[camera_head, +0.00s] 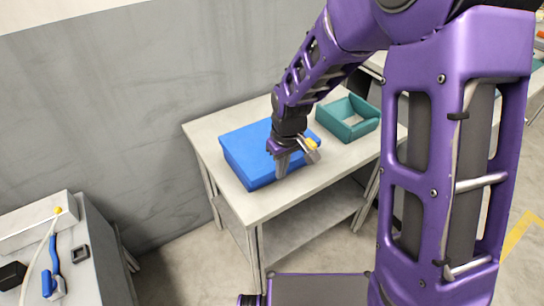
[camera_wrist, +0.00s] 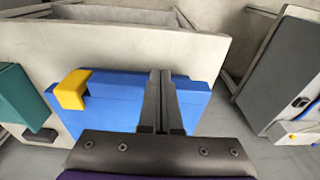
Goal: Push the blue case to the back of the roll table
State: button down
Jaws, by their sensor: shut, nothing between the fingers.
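The blue case (camera_head: 246,146) lies flat on the light grey roll table (camera_head: 233,205). Bare tabletop shows along its front and at its back right. My gripper (camera_head: 282,172) points down at the case's front side, with its fingers shut and empty. In the wrist view the shut fingers (camera_wrist: 160,75) reach past the edge of the blue case (camera_wrist: 110,112). I cannot tell whether they touch it. A yellow piece (camera_wrist: 72,90) shows over the case, left of the fingers. My wrist hides part of the case in the head view.
An open teal tray (camera_head: 347,118) stands on the table right of the case. A grey wall (camera_head: 110,110) rises behind the table. A separate bench (camera_head: 92,262) with a blue-handled tool (camera_head: 51,270) stands at the lower left.

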aim_at(249, 138)
jog(key=shift+w+a, duration=0.8)
jog(key=shift+w, duration=0.45)
jog(key=shift+w+a, duration=0.85)
jog(key=shift+w, duration=0.35)
jog(key=shift+w+a, duration=0.8)
jog(key=shift+w, duration=0.45)
jog(key=shift+w+a+p, duration=0.4)
jog(key=shift+w+a, duration=0.6)
jog(key=shift+w, duration=0.5)
jog(key=shift+w+a+p, duration=0.4)
jog(key=shift+w+a, duration=0.6)
jog(key=shift+w, duration=0.45)
jog(key=shift+w+a+p, duration=0.4)
jog(key=shift+w+a, duration=0.6)
jog(key=shift+w, duration=0.5)
jog(key=shift+s+d, duration=0.45)
jog(key=shift+s, duration=0.2)
jog(key=shift+s+d, duration=0.4)
jog(key=shift+s, duration=0.25)
jog(key=shift+r, duration=0.1)
jog(key=shift+r+p, duration=1.65)
jog(key=shift+r, duration=1.25)
